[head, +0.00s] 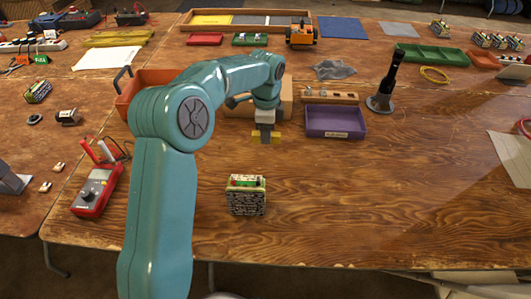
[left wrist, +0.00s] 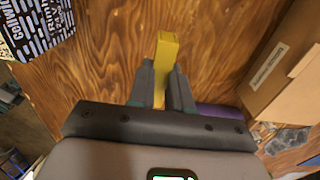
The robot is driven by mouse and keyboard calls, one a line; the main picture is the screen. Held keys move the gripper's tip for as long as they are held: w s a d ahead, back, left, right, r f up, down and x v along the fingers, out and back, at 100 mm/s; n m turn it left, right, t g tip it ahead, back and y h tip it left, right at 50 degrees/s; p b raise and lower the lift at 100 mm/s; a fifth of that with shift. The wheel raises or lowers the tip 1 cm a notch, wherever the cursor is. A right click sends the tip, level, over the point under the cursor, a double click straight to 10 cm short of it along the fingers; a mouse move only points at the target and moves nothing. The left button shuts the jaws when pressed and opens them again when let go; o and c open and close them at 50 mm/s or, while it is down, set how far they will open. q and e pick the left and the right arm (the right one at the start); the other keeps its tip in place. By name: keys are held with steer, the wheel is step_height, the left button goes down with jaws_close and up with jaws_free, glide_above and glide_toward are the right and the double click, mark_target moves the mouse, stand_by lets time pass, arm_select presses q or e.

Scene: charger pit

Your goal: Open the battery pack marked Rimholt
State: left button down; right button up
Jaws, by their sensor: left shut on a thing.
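A battery pack (head: 246,199) stands on the near middle of the wooden table. Its sides have a black-and-white pattern, and green and red show on its top. I cannot read the name Rimholt on it. Part of a pack with white lettering on black (left wrist: 35,28) shows at the upper left of the left wrist view. My left gripper (head: 265,127) is above the table, behind the pack and apart from it. In the left wrist view its fingers (left wrist: 160,88) are shut on a yellow bar (left wrist: 165,50). My right gripper is out of view.
A purple tray (head: 336,122) and a black stand (head: 382,98) are behind and right of my gripper. An orange bin (head: 134,100) is partly behind my arm. A red meter (head: 95,190) lies at left. More packs (head: 493,40) stand far right. The table right of the pack is clear.

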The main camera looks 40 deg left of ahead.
mark_target(266, 160)
arm_select(q)
step_height(266, 160, down, 8)
steer(key=shift+f+b, duration=0.1)
steer(key=shift+b, duration=0.2)
steer(key=shift+f, duration=0.1)
steer(key=c, duration=1.1)
jaws_free()
steer(key=shift+o, duration=0.2)
step_height(266, 160, up, 12)
steer(key=shift+r+p, duration=0.2)
steer(key=shift+p, duration=0.55)
